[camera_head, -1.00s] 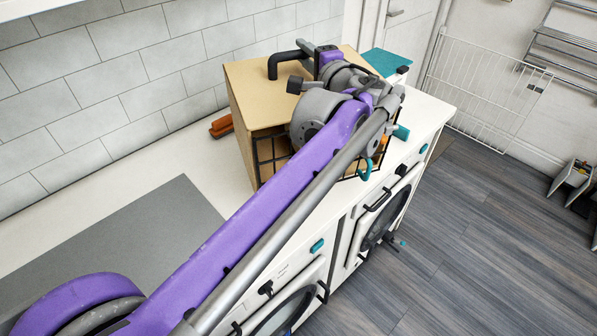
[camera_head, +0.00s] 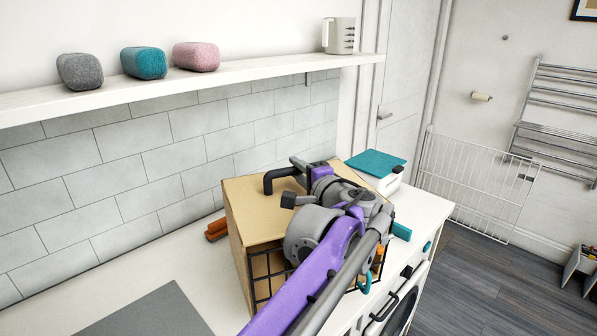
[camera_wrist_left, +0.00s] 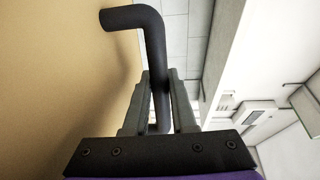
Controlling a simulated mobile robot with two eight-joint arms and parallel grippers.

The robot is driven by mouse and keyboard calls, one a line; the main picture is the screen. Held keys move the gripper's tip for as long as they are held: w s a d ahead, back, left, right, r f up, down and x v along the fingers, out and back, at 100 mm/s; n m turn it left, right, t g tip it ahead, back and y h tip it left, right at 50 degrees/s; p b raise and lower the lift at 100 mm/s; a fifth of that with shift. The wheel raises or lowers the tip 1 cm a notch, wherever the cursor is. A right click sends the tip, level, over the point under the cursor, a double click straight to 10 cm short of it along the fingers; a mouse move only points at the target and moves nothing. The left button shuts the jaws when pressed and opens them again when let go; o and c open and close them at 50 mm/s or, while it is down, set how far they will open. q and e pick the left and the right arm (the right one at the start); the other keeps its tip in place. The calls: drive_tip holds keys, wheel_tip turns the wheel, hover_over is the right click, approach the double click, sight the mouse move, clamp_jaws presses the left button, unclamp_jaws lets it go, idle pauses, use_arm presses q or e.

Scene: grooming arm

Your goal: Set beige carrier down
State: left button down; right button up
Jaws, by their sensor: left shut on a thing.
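The beige carrier (camera_head: 243,223) is a box with a black wire front and a black handle (camera_head: 268,182) on top. It stands upright on the white counter, and its base is partly hidden by my arm. My left gripper (camera_head: 302,168) is over the carrier's top, shut on the black handle. In the left wrist view the handle (camera_wrist_left: 150,50) runs between the two fingers (camera_wrist_left: 160,105), with the beige top at the left. My right gripper is in neither view.
The white counter (camera_head: 180,268) has a grey mat (camera_head: 150,315) at front left. Orange-brown rolls (camera_head: 216,229) lie left of the carrier, and a white box with a teal lid (camera_head: 376,163) stands behind right. A shelf (camera_head: 200,82) above holds three rounded blocks and a jug.

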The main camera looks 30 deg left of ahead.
use_arm(q)
wheel_tip(320, 180, down, 6)
drive_tip(key=shift+f+b, duration=0.15)
drive_tip(key=shift+b, duration=0.2)
drive_tip(key=c, duration=0.7)
unclamp_jaws()
drive_tip(key=shift+s+d, duration=0.1)
drive_tip(key=v, duration=1.2)
drive_tip(key=shift+f, duration=0.1)
